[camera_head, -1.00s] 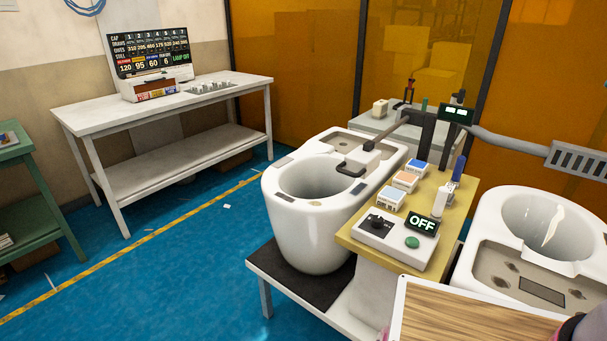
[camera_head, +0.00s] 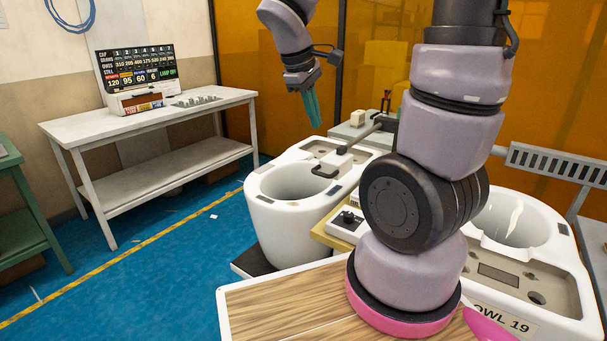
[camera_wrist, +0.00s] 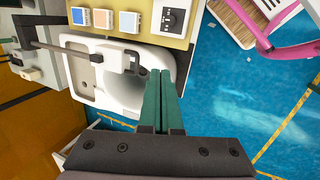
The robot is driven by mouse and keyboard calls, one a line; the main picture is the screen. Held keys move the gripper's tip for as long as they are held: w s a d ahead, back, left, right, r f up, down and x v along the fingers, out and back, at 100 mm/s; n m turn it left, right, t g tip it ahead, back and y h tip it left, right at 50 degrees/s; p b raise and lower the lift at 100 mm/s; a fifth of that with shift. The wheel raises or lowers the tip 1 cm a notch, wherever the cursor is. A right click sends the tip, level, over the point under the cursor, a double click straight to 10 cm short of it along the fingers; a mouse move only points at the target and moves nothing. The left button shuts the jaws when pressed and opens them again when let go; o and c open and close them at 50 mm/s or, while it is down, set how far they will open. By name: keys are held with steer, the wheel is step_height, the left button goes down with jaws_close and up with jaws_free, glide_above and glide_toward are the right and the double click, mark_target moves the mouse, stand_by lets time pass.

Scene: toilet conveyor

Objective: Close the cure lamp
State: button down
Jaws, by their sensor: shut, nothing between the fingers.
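The cure lamp (camera_head: 343,149) is a small pale head on a bar, with a black handle loop (camera_head: 323,171) at its front. It sits over the rear part of the left white toilet bowl (camera_head: 270,215). My gripper (camera_head: 314,118) has green fingers, shut and empty, pointing down above and behind the bowl in the head view. In the wrist view, the fingertips (camera_wrist: 159,76) appear just beside the lamp's handle (camera_wrist: 137,66); contact cannot be told. The lamp head (camera_wrist: 112,54) and its bar (camera_wrist: 60,46) show there too.
A yellow stand (camera_wrist: 150,20) beside the bowl carries coloured boxes and a dial panel (camera_wrist: 174,17). My arm hides much of it in the head view. A second toilet bowl (camera_head: 545,250) is at right. A white bench (camera_head: 150,122) stands at left, with open blue floor between.

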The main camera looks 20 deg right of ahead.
steer(key=w+a+f+n+t+h, duration=0.1)
steer(key=w+a+f+n+h, duration=0.3)
steer(key=f+n, duration=0.45)
steer(key=w+a+f+n+t+h, duration=0.1)
steer(key=w+a+f+n+h, duration=0.15)
steer(key=w+f+n, duration=0.55)
steer(key=r+x, duration=0.1)
steer(key=x, duration=1.1)
steer(key=shift+d+f+m+y, duration=0.2)
steer(key=shift+d+m+y, duration=0.25)
steer(key=shift+d, duration=0.1)
steer(key=shift+w+d, duration=0.1)
steer(key=shift+w, duration=0.1)
